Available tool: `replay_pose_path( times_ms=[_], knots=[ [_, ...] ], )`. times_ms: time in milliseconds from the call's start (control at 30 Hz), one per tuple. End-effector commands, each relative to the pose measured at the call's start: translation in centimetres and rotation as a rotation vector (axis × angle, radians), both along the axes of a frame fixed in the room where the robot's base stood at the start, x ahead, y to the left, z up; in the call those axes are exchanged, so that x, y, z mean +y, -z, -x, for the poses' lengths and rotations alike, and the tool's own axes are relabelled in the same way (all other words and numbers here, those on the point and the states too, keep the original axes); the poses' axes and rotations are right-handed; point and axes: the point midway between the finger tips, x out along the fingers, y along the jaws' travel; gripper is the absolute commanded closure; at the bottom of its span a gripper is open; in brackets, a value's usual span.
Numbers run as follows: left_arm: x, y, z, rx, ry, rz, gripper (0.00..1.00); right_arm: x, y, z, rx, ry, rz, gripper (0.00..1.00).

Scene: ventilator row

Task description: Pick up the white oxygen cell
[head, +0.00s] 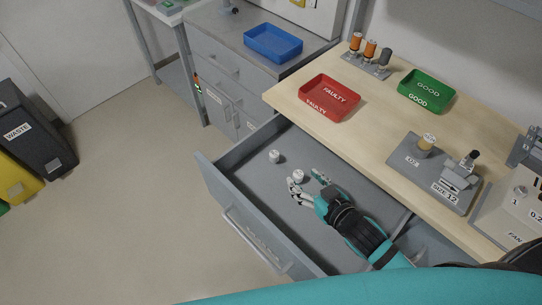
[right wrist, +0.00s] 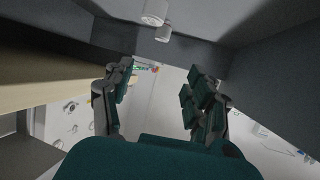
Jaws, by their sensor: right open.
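Two small white cylinders lie in the open grey drawer. The nearer white oxygen cell (head: 298,176) is right by the fingertips of my right gripper (head: 306,181), which is open and low over the drawer floor. The farther white cell (head: 274,156) stands clear, to the left and behind. In the right wrist view, two white cylinders, one larger (right wrist: 154,12) and one smaller (right wrist: 163,33), show at the top, beyond the spread fingers (right wrist: 158,75). Nothing shows between the fingers there. I cannot tell whether a finger touches the nearer cell. My left gripper is out of view.
The drawer's front wall (head: 240,215) and the wooden bench (head: 375,130) bound the space around my right arm. On the bench are a red FAULTY tray (head: 311,104), a green GOOD tray (head: 410,98) and a grey fixture (head: 405,162). A blue tray (head: 256,46) stands on the cabinet.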

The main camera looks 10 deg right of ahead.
Motion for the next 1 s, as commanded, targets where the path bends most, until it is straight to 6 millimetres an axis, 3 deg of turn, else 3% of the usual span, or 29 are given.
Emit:
replay_pose_path(
  times_ms=[100, 267, 700, 1000],
  knots=[
    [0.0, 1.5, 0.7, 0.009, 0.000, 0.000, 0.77, 0.0, 1.5, 0.0, 0.001, 0.000, 0.000, 0.43],
    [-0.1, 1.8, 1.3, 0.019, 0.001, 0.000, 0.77, 0.1, 1.9, -0.4, 0.000, 0.000, 0.000, 0.43],
    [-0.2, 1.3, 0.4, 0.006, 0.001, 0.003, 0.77, 2.7, 5.0, -8.1, -0.002, 0.001, 0.001, 0.43],
    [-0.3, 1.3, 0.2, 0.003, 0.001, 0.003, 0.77, 3.7, 6.3, -10.8, -0.001, -0.001, -0.002, 0.43]
  ],
)
